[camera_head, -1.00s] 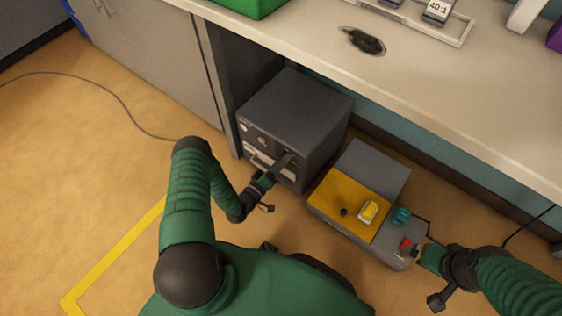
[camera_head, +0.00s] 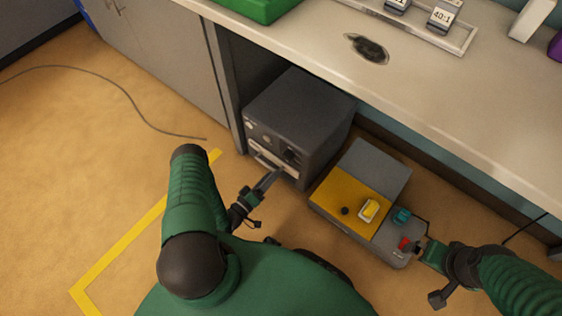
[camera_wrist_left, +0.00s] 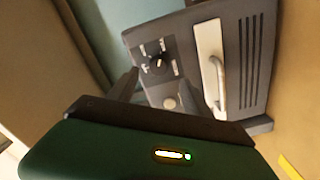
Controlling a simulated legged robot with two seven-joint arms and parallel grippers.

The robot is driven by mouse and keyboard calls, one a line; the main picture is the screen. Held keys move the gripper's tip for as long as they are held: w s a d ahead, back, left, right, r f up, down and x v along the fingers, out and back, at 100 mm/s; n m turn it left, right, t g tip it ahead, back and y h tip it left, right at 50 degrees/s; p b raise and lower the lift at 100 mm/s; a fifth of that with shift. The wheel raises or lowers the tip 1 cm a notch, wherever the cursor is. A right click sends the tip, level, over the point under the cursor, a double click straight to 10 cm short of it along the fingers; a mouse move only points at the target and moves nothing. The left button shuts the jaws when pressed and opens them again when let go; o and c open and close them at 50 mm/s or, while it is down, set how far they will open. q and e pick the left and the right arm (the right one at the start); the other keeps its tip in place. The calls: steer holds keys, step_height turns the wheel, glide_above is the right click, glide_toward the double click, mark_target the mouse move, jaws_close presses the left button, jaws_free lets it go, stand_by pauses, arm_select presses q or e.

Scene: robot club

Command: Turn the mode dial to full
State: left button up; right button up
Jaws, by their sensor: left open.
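A dark grey cabinet unit (camera_head: 300,110) stands under the bench. Its mode dial is a black knob (camera_head: 291,156) at the right of the front panel. In the left wrist view, the dial (camera_wrist_left: 156,66) has a small light mark and pale labels around it, too small to read. A round pale button (camera_wrist_left: 170,102) and a white panel with a handle (camera_wrist_left: 216,70) are beside it. My left gripper (camera_head: 270,180) is open and empty, in front of and below the panel, apart from the dial. My right gripper (camera_head: 422,247) is at the red switch of a yellow-and-grey box.
The bench top (camera_head: 420,85) overhangs behind. A cable (camera_head: 110,85) lies on open floor at left.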

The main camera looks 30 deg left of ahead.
arm_select(q)
steer(key=s+p, duration=0.1)
steer(key=s, duration=0.7)
steer(key=shift+a+p, duration=0.3)
